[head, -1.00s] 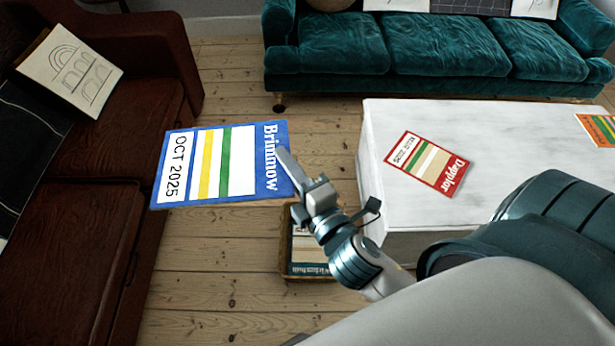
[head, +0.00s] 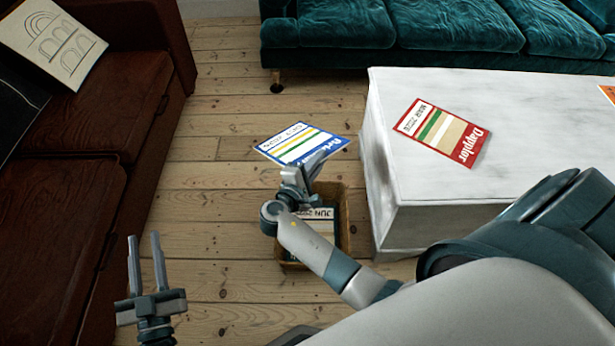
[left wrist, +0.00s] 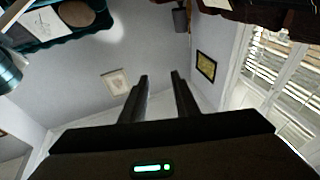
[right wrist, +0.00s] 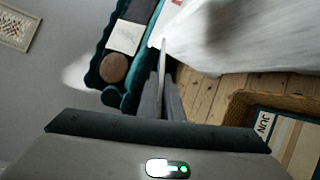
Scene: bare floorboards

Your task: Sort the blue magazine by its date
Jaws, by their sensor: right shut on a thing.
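The blue magazine (head: 288,146) has white, yellow and green stripes and a date line that appears to read OCT 2025. My right gripper (head: 322,160) is shut on its near right edge, covering part of the title. The magazine is held in the air, beyond the basket in the head view. In the right wrist view the magazine (right wrist: 164,55) shows as a thin edge between the fingers. A brown basket (head: 346,222) stands on the floor beneath my right wrist, with a magazine marked JUN (head: 318,224) inside. My left gripper (head: 147,258) is open and empty at lower left.
A white table (head: 400,175) on the right bears a red Dappler magazine (head: 445,133) and an orange-edged one (head: 608,92). A teal sofa (head: 400,35) stands at the back, a brown sofa (head: 75,200) at the left. Bare floor lies between the brown sofa and basket.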

